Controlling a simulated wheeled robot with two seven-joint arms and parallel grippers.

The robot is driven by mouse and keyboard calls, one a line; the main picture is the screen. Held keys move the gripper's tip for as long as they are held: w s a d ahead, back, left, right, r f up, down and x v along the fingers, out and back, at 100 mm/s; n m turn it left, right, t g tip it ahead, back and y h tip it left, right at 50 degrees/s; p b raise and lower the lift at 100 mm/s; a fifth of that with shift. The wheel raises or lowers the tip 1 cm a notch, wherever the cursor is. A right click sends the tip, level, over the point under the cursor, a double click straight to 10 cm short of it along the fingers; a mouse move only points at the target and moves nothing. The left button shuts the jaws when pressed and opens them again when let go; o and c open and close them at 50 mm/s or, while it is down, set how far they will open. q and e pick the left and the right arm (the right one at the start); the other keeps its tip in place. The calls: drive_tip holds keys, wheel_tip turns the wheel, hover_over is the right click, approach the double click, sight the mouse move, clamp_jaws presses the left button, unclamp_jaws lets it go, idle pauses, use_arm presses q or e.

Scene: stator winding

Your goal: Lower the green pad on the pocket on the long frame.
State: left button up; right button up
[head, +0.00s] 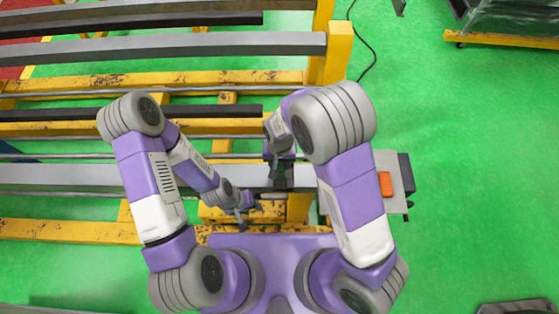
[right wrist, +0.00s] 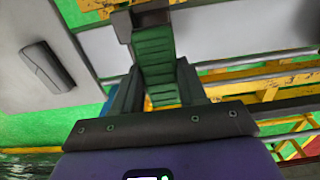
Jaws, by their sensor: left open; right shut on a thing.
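The long frame (head: 60,176) is a grey beam running across the lower left of the head view. A dark block, seemingly the pocket (head: 284,181), sits near its right end. My right gripper (right wrist: 155,85) is shut on the green pad (right wrist: 155,55), a ridged strip between its two dark fingers. My left gripper (head: 246,211) is open and empty, low beside the beam's near side.
More grey and black beams lie on yellow racks (head: 270,78) at the left and back. A grey box (head: 395,170) with an orange patch stands right of my right arm. The green floor (head: 470,150) on the right is mostly clear.

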sight(279, 164)
drive_tip(key=shift+f, duration=0.1)
drive_tip(key=shift+f+b, duration=1.35)
drive_tip(key=shift+f, duration=0.25)
drive_tip(key=shift+f+b, duration=0.7)
drive_tip(key=shift+f, duration=0.2)
drive_tip(key=o, duration=1.5)
drive_tip(key=shift+o, duration=0.2)
drive_tip(key=shift+r, duration=0.15)
